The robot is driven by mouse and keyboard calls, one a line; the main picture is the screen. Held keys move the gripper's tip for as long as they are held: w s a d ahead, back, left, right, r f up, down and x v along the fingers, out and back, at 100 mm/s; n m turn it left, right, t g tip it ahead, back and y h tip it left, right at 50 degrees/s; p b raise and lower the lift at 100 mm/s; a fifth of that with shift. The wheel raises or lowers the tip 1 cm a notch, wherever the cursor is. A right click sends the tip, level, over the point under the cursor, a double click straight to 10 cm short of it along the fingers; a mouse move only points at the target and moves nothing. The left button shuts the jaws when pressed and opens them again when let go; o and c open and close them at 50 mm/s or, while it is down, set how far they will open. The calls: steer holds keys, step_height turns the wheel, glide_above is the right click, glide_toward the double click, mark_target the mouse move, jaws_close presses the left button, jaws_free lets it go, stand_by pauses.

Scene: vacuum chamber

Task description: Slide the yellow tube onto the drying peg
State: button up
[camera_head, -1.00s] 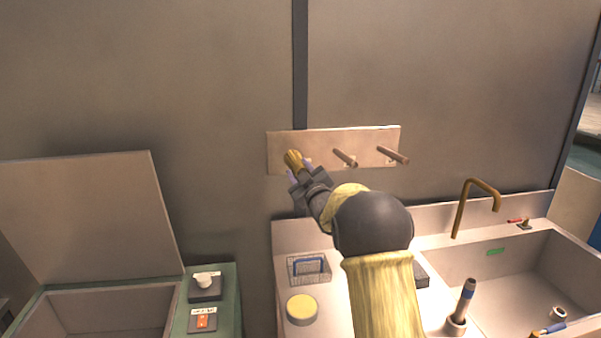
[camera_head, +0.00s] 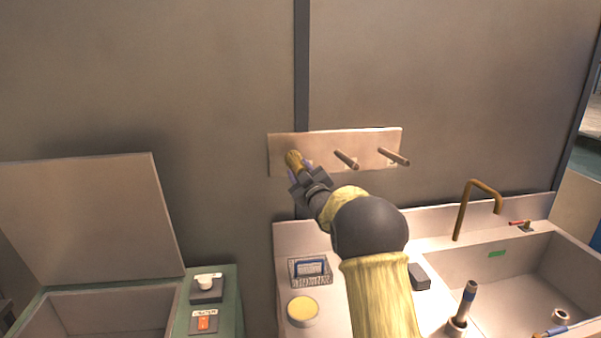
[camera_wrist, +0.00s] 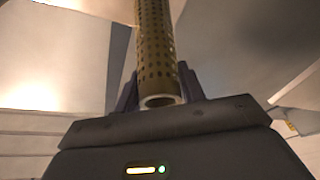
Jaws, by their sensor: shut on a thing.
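The yellow tube (camera_head: 293,159) is a short perforated cylinder in front of the left part of the peg board (camera_head: 370,142). My gripper (camera_head: 302,171) is shut on it. In the wrist view the tube (camera_wrist: 156,60) stands between the two fingers, its open near end facing the camera, and the gripper (camera_wrist: 158,92) grips it near that end. Two bare pegs show on the board, the middle peg (camera_head: 346,159) and the right peg (camera_head: 394,156). Any peg at the left is hidden by the tube, and I cannot tell whether the tube is around one.
Below the board is a counter with a wire basket (camera_head: 310,271), a round yellow-topped container (camera_head: 302,310) and a sink (camera_head: 510,268) with a brass faucet (camera_head: 470,200). An upright brush-like tool (camera_head: 464,305) stands by the sink. An open-lidded box (camera_head: 105,310) is at the left.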

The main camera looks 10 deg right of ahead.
steer(key=shift+w+f+p, duration=0.15)
steer(key=shift+w+p, duration=0.1)
steer(key=shift+w, duration=0.75)
steer(key=shift+w+f+p, duration=0.1)
steer(key=shift+w+p, duration=0.15)
steer(key=shift+w, duration=0.9)
steer(key=shift+w, duration=0.15)
steer(key=o, duration=1.3)
steer(key=b+v, duration=0.7)
steer(key=v, duration=1)
steer(key=shift+f, duration=0.1)
